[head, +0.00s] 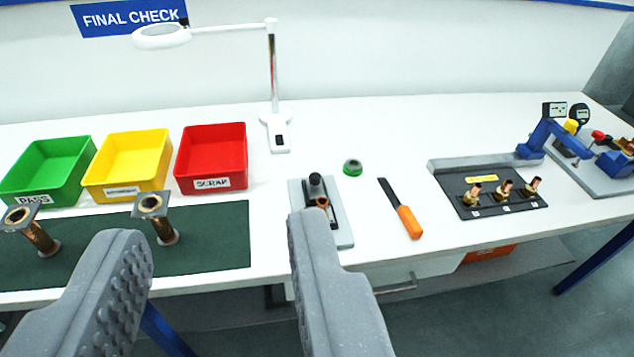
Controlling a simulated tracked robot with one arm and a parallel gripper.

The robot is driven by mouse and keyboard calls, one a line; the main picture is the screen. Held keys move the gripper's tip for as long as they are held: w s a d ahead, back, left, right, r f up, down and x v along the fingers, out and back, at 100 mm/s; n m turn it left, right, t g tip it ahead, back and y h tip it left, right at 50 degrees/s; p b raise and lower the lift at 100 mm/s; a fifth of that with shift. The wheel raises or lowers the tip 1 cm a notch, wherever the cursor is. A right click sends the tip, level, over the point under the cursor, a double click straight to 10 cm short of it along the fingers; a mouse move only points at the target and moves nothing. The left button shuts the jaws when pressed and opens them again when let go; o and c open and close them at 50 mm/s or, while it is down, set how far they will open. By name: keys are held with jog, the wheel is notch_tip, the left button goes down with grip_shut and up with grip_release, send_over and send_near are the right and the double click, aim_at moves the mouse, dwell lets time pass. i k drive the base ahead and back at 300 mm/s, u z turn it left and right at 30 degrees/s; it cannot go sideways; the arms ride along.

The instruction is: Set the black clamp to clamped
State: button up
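The black clamp (316,186) stands on a light grey base plate (341,237) at the front middle of the white bench. Its black knob points up, and a small copper-coloured part sits just in front of it. Whether the clamp is open or closed is too small to tell. My gripper (212,240) is open and empty, its two grey fingers wide apart in the foreground. The right finger's tip overlaps the lower left of the base plate in the picture; no contact shows. The left finger is over the dark green mat.
Green (62,184), yellow (130,185) and red (222,176) bins stand at the left behind the mat (215,250) with two copper parts. A lamp (279,135), green ring (352,167), orange-handled tool (408,221), black fitting panel (490,212) and blue fixture (541,135) are also there.

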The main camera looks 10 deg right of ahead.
aim_at(314, 185)
jog(key=u, duration=0.05)
jog(key=k, duration=0.45)
jog(key=z, duration=0.55)
jog(key=i, duration=1.75)
jog(key=u, duration=0.5)
